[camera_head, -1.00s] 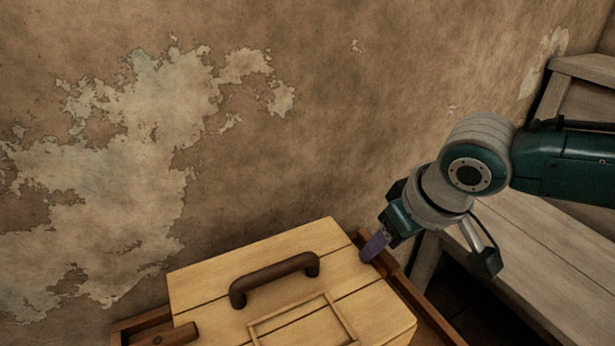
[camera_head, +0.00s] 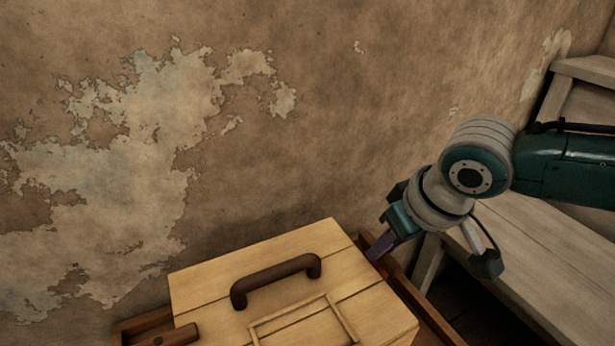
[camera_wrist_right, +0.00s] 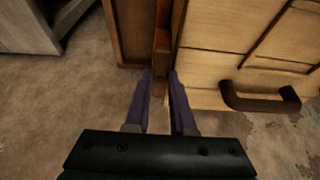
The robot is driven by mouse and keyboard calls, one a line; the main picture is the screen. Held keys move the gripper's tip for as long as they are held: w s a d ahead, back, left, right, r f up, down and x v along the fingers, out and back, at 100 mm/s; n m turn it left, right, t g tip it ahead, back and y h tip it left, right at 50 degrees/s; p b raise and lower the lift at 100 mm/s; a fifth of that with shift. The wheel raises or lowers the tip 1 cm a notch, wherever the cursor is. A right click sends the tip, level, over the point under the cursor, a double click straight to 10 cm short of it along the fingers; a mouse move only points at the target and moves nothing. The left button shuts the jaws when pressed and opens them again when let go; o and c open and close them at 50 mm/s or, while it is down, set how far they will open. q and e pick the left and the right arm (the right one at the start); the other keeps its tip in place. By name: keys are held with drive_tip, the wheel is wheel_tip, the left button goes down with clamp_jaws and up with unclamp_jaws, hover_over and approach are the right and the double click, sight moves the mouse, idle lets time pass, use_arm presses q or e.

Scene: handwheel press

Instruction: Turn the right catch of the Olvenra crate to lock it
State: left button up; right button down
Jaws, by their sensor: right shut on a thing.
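The Olvenra crate (camera_head: 215,290) is pale wood with a dark brown handle (camera_head: 275,278) on top. My right gripper (camera_head: 375,252) points down at the far right edge of the crate top. In the right wrist view, my right gripper (camera_wrist_right: 162,85) has its two purple fingers on either side of a narrow brown wooden bar, the right catch (camera_wrist_right: 161,50), and is shut on it. The bar runs along the crate's side there, not across the pale top. In the head view the fingers mostly hide this catch. My left gripper is not in view.
A brown bar with a pivot, the other catch (camera_head: 165,336), reaches onto the pale top at the left. A brown wooden frame (camera_head: 440,322) borders the crate. A grey wooden bench (camera_head: 550,250) stands at right. A peeling wall (camera_head: 330,120) rises close behind.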

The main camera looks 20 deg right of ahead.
drive_tip(key=shift+n, duration=0.5)
drive_tip(key=shift+d+n, duration=0.1)
drive_tip(key=shift+n, duration=0.2)
drive_tip(key=shift+d+n+y, duration=0.1)
drive_tip(key=shift+n+y, duration=0.4)
drive_tip(key=shift+n, duration=0.2)
drive_tip(key=n+b, duration=0.1)
drive_tip(key=n+g+y+b, duration=0.1)
drive_tip(key=n, duration=0.1)
drive_tip(key=shift+w+d+f+n, duration=0.15)
drive_tip(key=shift+w+n, duration=0.05)
drive_tip(key=shift+n, duration=0.1)
drive_tip(key=shift+n+y+b, duration=0.5)
drive_tip(key=shift+n+b, duration=0.4)
drive_tip(key=shift+b, duration=0.1)
drive_tip(key=n+g+b, duration=0.1)
drive_tip(key=n+b, duration=0.3)
drive_tip(key=n+g+y+b, duration=0.1)
drive_tip(key=n+b, duration=0.1)
drive_tip(key=shift+w+d+g, duration=0.15)
drive_tip(key=shift+w+g, duration=0.15)
drive_tip(key=shift+w+n+g+b, duration=0.15)
drive_tip(key=shift+n+g+b, duration=0.55)
drive_tip(key=shift+n+b, duration=1.1)
